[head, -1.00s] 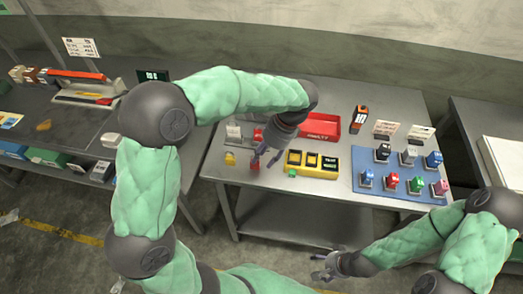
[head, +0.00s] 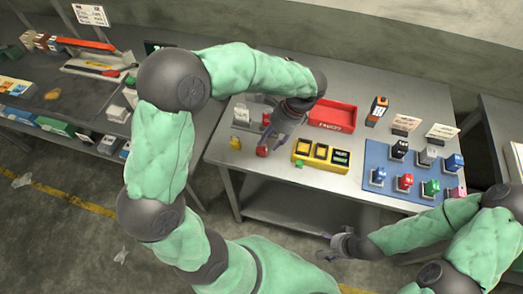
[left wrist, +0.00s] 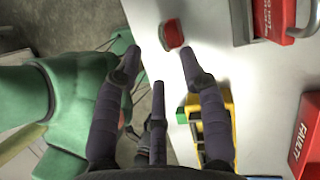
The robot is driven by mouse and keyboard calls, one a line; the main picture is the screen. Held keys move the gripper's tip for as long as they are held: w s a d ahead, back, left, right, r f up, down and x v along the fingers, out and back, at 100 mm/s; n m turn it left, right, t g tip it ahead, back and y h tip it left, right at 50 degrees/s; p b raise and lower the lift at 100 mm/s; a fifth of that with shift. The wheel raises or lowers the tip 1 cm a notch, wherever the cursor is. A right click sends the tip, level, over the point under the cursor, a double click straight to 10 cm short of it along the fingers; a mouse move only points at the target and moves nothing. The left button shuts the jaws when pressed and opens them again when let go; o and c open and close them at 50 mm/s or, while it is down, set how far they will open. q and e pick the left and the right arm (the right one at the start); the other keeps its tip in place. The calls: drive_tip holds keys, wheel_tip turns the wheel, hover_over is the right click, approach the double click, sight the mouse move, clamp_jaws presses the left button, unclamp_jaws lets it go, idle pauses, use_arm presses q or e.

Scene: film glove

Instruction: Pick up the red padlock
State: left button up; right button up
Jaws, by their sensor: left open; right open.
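A small red block-like object (head: 262,151), likely the red padlock, sits near the front left of the middle table. In the left wrist view it (left wrist: 172,33) lies just beyond my fingertips, apart from them. My left gripper (head: 274,138) is open and hangs over the table beside it; the wrist view shows the fingers (left wrist: 160,62) spread and empty. Another red padlock-like piece (head: 405,182) stands on the blue mat (head: 376,151). My right gripper (head: 332,246) is open and empty, low in front of the table.
A yellow piece (head: 235,143) and a green piece (head: 299,163) lie near the red one. A yellow holder (head: 321,153) and a red FAULTY tray (head: 332,115) are right of my left gripper. A red-and-metal item (left wrist: 280,18) stands at the wrist view's upper right.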

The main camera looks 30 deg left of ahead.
sight(260, 150)
use_arm(q)
drive_tip(key=x, duration=0.1)
drive_tip(key=b+x, duration=0.1)
drive_tip(key=x, duration=0.2)
drive_tip(key=shift+w+a+f+b, duration=0.1)
drive_tip(key=shift+a+f+b, duration=0.2)
drive_tip(key=shift+a, duration=0.1)
drive_tip(key=shift+r, duration=0.1)
drive_tip(key=shift+c, duration=0.2)
clamp_jaws()
